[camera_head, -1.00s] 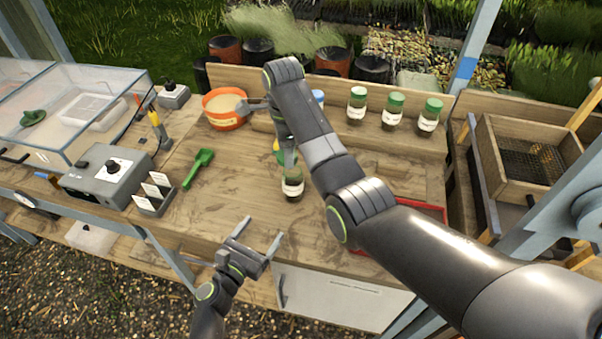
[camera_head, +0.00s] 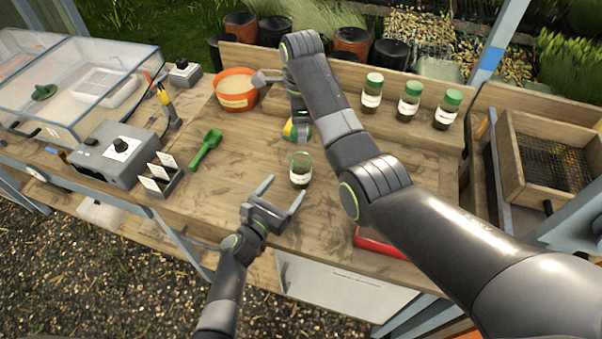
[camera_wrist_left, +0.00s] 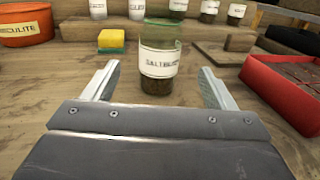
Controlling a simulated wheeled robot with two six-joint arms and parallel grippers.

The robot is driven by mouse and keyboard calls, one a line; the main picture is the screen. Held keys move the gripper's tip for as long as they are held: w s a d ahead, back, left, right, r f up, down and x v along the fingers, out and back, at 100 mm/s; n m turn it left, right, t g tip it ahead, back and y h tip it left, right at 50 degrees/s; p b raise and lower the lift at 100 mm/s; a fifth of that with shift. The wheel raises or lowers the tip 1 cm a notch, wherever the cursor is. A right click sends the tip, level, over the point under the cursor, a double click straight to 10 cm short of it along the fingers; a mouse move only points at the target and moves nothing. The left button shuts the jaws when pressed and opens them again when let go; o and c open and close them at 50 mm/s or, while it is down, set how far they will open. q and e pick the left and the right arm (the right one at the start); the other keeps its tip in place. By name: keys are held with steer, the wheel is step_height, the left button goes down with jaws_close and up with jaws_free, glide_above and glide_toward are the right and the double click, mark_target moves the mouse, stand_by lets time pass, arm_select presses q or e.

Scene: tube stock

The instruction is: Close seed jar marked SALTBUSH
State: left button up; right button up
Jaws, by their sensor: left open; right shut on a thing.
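The SALTBUSH jar (camera_head: 300,171) stands upright on the bench, also in the left wrist view (camera_wrist_left: 158,62). It is clear glass with a white label, dark contents low down and an uncovered top. My left gripper (camera_head: 283,192) is open and empty, just in front of the jar. In the left wrist view the jar stands beyond and between the spread fingers (camera_wrist_left: 158,88), apart from them. My right gripper (camera_head: 303,138) points down behind and above the jar. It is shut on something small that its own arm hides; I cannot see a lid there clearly.
A yellow-green sponge (camera_head: 289,131) lies behind the jar. Several green-lidded jars (camera_head: 409,101) stand on the back shelf. A red tray (camera_head: 378,243) is at the right, partly under my right arm. An orange tub (camera_head: 236,90) and green scoop (camera_head: 205,149) are left; bench between is clear.

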arm_select(q)
steer(key=shift+x, duration=3.55)
steer(key=c, duration=1.5)
arm_select(e)
glide_above(300, 154)
steer(key=shift+f, duration=2.45)
steer(key=shift+d+f, duration=0.1)
steer(key=shift+f, duration=0.05)
steer(key=shift+f, duration=0.75)
steer(key=shift+f, duration=0.55)
